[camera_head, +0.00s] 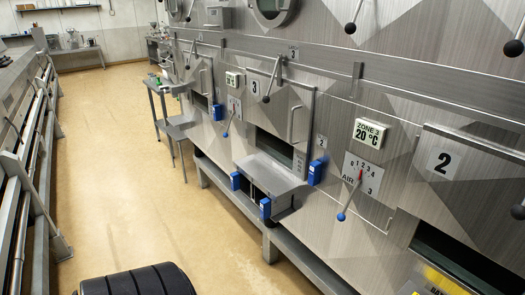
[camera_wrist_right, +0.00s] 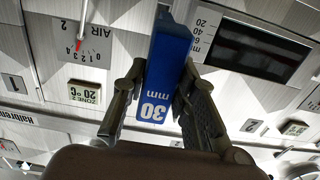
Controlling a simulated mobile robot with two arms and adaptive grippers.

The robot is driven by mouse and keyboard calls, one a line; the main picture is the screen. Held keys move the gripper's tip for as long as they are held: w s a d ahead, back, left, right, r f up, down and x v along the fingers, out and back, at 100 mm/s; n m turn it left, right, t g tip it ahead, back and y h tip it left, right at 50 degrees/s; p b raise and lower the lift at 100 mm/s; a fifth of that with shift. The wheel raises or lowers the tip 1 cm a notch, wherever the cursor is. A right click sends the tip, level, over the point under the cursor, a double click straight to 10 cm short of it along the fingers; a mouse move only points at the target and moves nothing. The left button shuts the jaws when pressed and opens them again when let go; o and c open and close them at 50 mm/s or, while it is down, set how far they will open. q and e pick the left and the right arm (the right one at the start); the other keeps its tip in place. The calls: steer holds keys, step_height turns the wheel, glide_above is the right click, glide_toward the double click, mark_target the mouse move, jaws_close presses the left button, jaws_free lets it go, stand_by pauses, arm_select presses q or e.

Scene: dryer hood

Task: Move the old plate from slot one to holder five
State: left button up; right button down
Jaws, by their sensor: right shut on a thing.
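In the right wrist view my right gripper (camera_wrist_right: 158,92) is shut on a blue block (camera_wrist_right: 150,112) with white lettering "30 mm". The block sits between the two fingers and extends up past their tips, close in front of the steel panel. I cannot tell whether this block is the old plate. In the head view, blue pieces show around hatch 3: one by its left side (camera_head: 217,112), two at the front of its tray (camera_head: 236,181) (camera_head: 265,209), and one to the right (camera_head: 317,171). My left gripper is not in view.
The steel dryer wall carries hatch 3 (camera_head: 285,105), its tray (camera_head: 270,180), hatch 2 (camera_head: 444,163) and an air dial (camera_head: 362,175) with a blue-knobbed lever. A dark opening (camera_wrist_right: 250,50) with a scale lies beside the block. The tan floor (camera_head: 120,180) at left is clear.

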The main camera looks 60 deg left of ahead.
steer(key=s+p, duration=0.1)
steer(key=s, duration=0.3)
steer(key=shift+s+d+p, duration=0.1)
steer(key=shift+s+p, duration=0.2)
steer(key=shift+s, duration=0.1)
